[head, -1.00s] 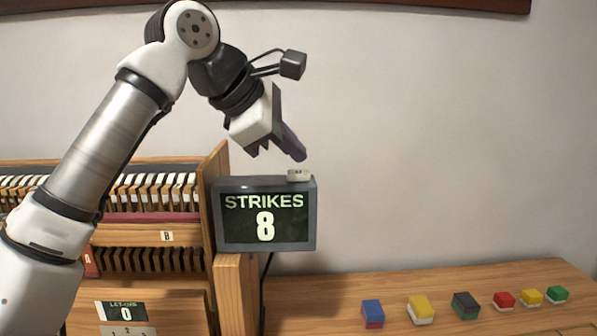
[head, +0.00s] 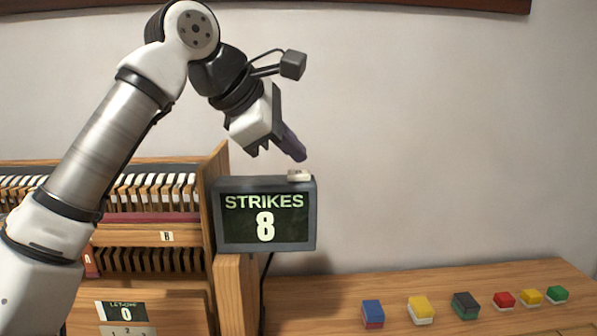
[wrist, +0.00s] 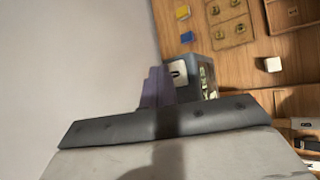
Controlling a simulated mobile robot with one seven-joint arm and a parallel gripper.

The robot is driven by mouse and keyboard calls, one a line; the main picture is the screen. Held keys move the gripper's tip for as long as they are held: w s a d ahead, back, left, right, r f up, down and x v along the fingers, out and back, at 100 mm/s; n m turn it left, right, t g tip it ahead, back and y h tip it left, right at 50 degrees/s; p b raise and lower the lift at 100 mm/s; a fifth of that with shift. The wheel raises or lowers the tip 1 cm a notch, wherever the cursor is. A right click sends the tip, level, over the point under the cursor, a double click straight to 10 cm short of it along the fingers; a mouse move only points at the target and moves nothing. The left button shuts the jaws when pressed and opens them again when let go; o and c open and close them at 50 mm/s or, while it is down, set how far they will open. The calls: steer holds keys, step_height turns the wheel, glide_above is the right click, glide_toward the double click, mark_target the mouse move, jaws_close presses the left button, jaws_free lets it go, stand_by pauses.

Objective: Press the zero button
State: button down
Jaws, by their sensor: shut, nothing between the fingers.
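The pale zero button (head: 298,175) sits on top of the dark STRIKES display box (head: 217,216), near its right end. The display reads 8. My gripper (head: 300,156) is shut and empty, with its fingertips tilted down to the right just above the button. A small gap shows between the fingertips and the button in the head view. In the wrist view, the purple fingers (wrist: 158,82) point at the box beside the pale button (wrist: 177,73), which carries a dark mark. The fingers cover part of the box there.
A wooden piano-key rack (head: 150,235) stands at the left. A LET-OFF display (head: 126,312) reads 0. Several coloured blocks, including a blue one (head: 373,313) and a yellow one (head: 421,309), lie on the wooden table (head: 340,290). The wall space right of the display is clear.

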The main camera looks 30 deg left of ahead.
mark_target(292, 173)
steer(key=shift+f, duration=0.45)
steer(key=shift+f+b, duration=0.4)
steer(key=shift+b, duration=0.05)
stand_by(0.6)
stand_by(0.3)
steer(key=shift+r+p, duration=0.8)
steer(key=shift+p, duration=0.05)
step_height(292, 173, up, 5)
steer(key=p, duration=0.4)
steer(key=shift+r+p, duration=0.1)
steer(key=shift+p, duration=0.3)
stand_by(0.4)
